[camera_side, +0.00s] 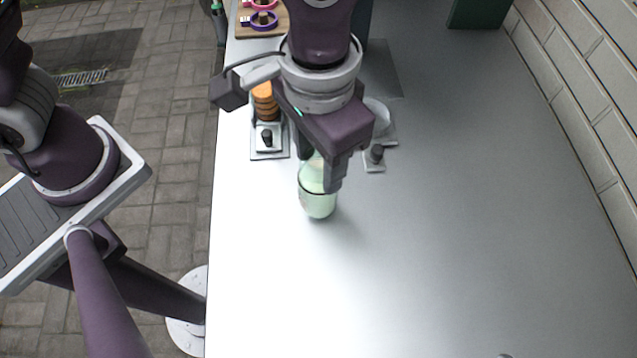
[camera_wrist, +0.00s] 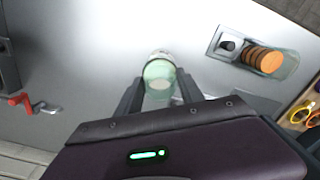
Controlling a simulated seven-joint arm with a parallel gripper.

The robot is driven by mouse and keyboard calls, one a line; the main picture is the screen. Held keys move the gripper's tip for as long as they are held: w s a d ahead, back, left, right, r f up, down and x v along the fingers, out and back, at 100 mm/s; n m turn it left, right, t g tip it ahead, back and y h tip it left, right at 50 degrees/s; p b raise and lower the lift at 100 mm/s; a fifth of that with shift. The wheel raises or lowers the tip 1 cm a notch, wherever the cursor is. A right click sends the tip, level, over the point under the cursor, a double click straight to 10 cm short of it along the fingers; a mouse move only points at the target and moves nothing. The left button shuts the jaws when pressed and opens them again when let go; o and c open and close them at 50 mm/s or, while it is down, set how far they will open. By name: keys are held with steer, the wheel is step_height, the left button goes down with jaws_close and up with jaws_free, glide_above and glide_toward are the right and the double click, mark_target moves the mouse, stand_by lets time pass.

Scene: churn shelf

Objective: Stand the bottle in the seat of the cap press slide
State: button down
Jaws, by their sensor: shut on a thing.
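A pale green see-through bottle (camera_side: 317,203) is held between the fingers of my gripper (camera_side: 320,172), which is shut on it. It looks about upright over the bare counter, and I cannot tell whether its base touches. In the wrist view the bottle (camera_wrist: 159,72) sits between both fingertips (camera_wrist: 160,88). A grey fixture with a dark knob (camera_side: 376,155) and a pale round part (camera_side: 379,115) stands just behind and right of the bottle, partly hidden by my gripper. It may be the cap press slide; its seat cannot be made out.
A grey base with a dark knob (camera_side: 267,137) and a stack of orange discs (camera_side: 264,101) stand behind left of the bottle. A wooden board (camera_side: 246,27) with coloured rings is farther back. A red-handled crank (camera_wrist: 20,99) shows in the wrist view. The counter's front and right are mostly clear.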

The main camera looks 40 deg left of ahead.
steer(key=shift+r, duration=0.4)
step_height(320, 180, up, 11)
steer(key=w+a+n, duration=0.2)
steer(key=w+n, duration=0.1)
steer(key=w, duration=0.6)
steer(key=w+a+n, duration=0.2)
steer(key=w, duration=0.8)
step_height(320, 180, down, 9)
steer(key=shift+s+r, duration=0.15)
steer(key=shift+a, duration=0.1)
